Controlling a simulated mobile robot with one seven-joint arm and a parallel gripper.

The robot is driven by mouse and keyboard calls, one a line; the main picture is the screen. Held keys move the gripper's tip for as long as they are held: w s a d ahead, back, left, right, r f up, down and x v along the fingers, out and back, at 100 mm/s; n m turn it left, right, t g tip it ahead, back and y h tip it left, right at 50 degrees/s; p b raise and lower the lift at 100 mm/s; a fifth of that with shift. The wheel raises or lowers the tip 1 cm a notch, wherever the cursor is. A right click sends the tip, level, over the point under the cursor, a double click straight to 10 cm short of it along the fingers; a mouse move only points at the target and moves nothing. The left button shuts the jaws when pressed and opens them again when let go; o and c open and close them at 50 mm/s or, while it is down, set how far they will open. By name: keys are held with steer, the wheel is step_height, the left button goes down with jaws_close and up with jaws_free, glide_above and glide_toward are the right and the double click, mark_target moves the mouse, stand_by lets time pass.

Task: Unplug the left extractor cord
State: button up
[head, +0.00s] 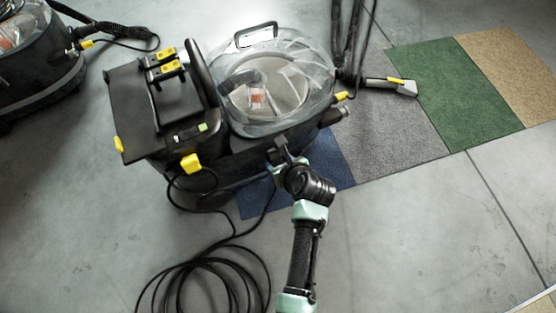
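Two black extractors are in the head view. One (38,65) is cut off at the upper left; a black hose or cord (128,33) runs from a yellow fitting (86,44) on its side. The larger one (140,120) stands in the middle, with a clear domed tank. A black cord (205,265) lies in loose loops on the floor in front of it and rises near a yellow part (191,163) on its lower front. No plug or wall outlet can be made out. My gripper (279,155) is at the front right side of the middle extractor; its fingers are too small and dark to read.
Carpet squares in blue (262,200), grey (385,138), green (440,95) and tan (505,65) lie to the right. A floor tool (390,86) with a hose rests on the grey one. Concrete floor is clear at lower right and left.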

steer(key=o, duration=0.4)
steer(key=shift+c, duration=0.2)
steer(key=p+v, duration=0.9)
steer(key=v, duration=0.4)
steer(key=shift+p, duration=0.35)
